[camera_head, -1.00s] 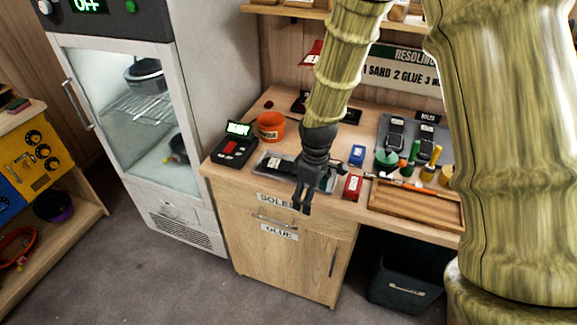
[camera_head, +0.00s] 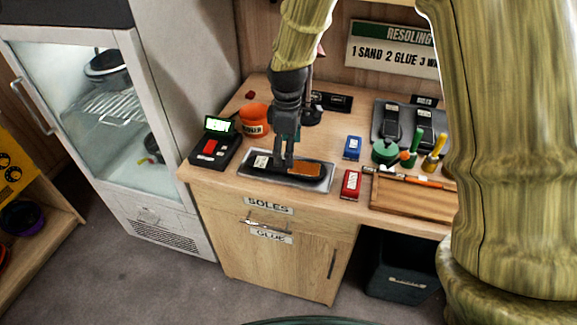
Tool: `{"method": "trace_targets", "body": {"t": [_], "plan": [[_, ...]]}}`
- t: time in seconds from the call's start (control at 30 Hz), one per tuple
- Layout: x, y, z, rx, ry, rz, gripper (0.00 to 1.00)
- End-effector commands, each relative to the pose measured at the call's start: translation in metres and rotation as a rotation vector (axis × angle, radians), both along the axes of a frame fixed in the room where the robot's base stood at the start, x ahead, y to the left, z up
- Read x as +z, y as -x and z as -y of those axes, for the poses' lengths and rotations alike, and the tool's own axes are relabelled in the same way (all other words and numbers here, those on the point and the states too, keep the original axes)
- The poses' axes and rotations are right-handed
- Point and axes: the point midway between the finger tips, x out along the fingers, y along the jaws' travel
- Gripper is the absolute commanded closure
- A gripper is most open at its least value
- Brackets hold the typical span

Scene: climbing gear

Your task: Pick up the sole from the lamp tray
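The tray (camera_head: 256,179) is a shallow grey metal tray at the front of the bench, with a dark lamp base just behind it. A long black sole (camera_head: 273,168) lies in it, with a white label at its left end and a brown, rough patch (camera_head: 305,169) on its right part. My gripper (camera_head: 283,165) points straight down over the middle of the sole. Its two dark fingers show a narrow gap, with nothing visible held between them. The fingertips are at or just above the sole; I cannot tell if they touch it.
A black scale-like box (camera_head: 212,147) and orange pot (camera_head: 255,120) stand left of the tray. Blue (camera_head: 352,147) and red (camera_head: 350,184) blocks stand right.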

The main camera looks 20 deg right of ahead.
Motion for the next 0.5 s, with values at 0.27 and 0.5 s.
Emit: {"method": "trace_targets", "body": {"t": [0.27,0.5], "plan": [[-0.011,0.000,0.002,-0.003,0.000,-0.001,0.19],[-0.035,-0.002,0.005,-0.004,0.000,-0.004,0.19]]}}
